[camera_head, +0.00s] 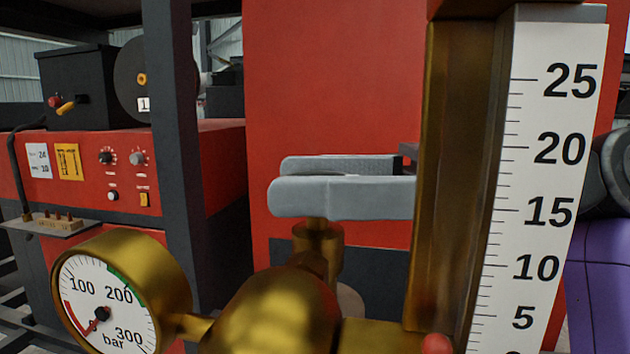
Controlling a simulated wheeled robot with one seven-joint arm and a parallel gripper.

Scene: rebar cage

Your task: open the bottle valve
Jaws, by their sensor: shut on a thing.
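My gripper (300,182) reaches in from the right, with its two grey fingers one behind the other and close together. It is shut on the top of the bottle valve, whose brass stem and body (318,243) show directly below the fingers. The part between the fingers is mostly hidden by the near finger. The brass regulator body (275,312) sits in front of and below the valve.
A tall flowmeter with a white scale (545,180) stands close at the right and hides the rest of my gripper. A dark post (175,130) and a red machine with knobs (125,175) stand at the left. A large red panel (330,80) fills the background.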

